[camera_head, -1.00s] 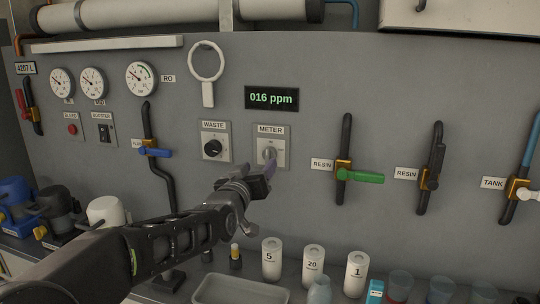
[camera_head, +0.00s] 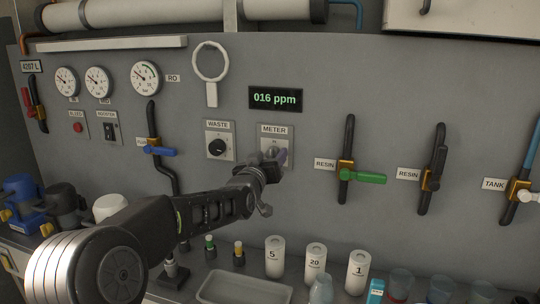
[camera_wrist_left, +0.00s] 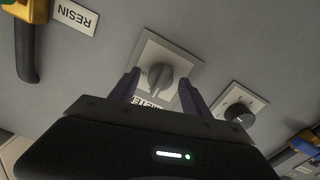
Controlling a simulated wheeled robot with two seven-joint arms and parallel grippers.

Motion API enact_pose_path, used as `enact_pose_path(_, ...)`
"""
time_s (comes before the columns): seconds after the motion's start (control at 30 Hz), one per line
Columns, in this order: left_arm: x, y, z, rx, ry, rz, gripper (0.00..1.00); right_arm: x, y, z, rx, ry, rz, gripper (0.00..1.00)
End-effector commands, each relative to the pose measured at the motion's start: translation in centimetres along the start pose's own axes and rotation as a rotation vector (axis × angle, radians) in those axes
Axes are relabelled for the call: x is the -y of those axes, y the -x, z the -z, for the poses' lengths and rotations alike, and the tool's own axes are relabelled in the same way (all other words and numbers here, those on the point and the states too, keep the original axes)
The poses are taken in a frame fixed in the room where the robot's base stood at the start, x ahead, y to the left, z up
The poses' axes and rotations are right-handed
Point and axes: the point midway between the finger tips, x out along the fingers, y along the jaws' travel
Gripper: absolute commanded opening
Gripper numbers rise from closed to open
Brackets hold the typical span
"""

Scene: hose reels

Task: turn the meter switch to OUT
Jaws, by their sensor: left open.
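The meter switch is a grey knob on a pale plate (camera_head: 286,134) under the METER label, on the grey panel. In the head view my left gripper (camera_head: 277,163) is in front of it and covers part of the knob. In the left wrist view the grey meter knob (camera_wrist_left: 160,80) lies between the two open fingers of my left gripper (camera_wrist_left: 159,90), which are spread to either side of it. I cannot tell whether they touch it. The plate's markings are too small or hidden to read. My right gripper is not in view.
The waste switch (camera_head: 217,147) with its black knob is just left of the meter switch. A display (camera_head: 275,98) reading 016 ppm is above. A green-handled resin valve (camera_head: 362,177) is to the right. White canisters (camera_head: 316,262) and a tray (camera_head: 243,289) stand below.

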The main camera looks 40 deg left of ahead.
Motion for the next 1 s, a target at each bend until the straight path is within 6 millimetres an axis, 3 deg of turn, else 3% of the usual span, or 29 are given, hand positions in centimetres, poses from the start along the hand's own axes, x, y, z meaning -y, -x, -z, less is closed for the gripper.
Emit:
enact_pose_path(0.2,0.02,-0.01,-0.02,0.000,0.000,0.000,0.55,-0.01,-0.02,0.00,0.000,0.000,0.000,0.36)
enact_pose_path(0.87,0.02,0.01,-0.03,0.000,0.000,0.000,0.01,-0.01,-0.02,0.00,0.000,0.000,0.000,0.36)
enact_pose_path(1.0,0.02,0.01,-0.03,0.000,0.000,0.000,0.00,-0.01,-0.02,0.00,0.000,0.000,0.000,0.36)
